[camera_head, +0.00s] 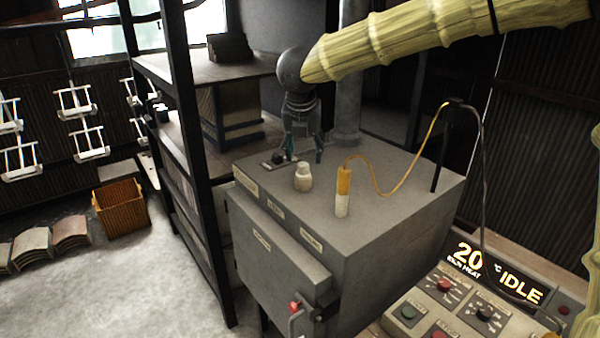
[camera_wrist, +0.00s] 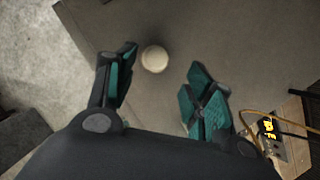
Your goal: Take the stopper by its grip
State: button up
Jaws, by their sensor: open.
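The stopper (camera_head: 303,178) is a small cream piece with a narrower knob on top. It stands upright on the grey furnace top (camera_head: 390,190). My gripper (camera_head: 304,148) is open and empty, pointing down above the furnace top, behind the stopper in the head view. In the wrist view the stopper seems to be the pale round shape (camera_wrist: 154,59), seen from above, between and beyond the spread teal fingers of my gripper (camera_wrist: 165,63). I see no contact with it; the exact height gap is unclear.
A yellow and white cylinder (camera_head: 343,190) on a yellow cable stands right of the stopper. A small dark plate (camera_head: 278,160) lies at left. A dark post (camera_head: 441,150) rises at the back right. A control panel (camera_head: 470,305) reads IDLE. A shelf rack (camera_head: 190,160) stands left.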

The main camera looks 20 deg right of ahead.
aim_at(303, 165)
jog(key=shift+a+p+x, duration=0.1)
jog(key=shift+p+x, duration=0.55)
jog(key=shift+x, duration=0.8)
jog(key=shift+a+p+x, duration=0.15)
jog(key=shift+p+x, duration=0.45)
jog(key=shift+x, duration=0.85)
jog(key=shift+s, duration=0.1)
jog(key=c, duration=1)
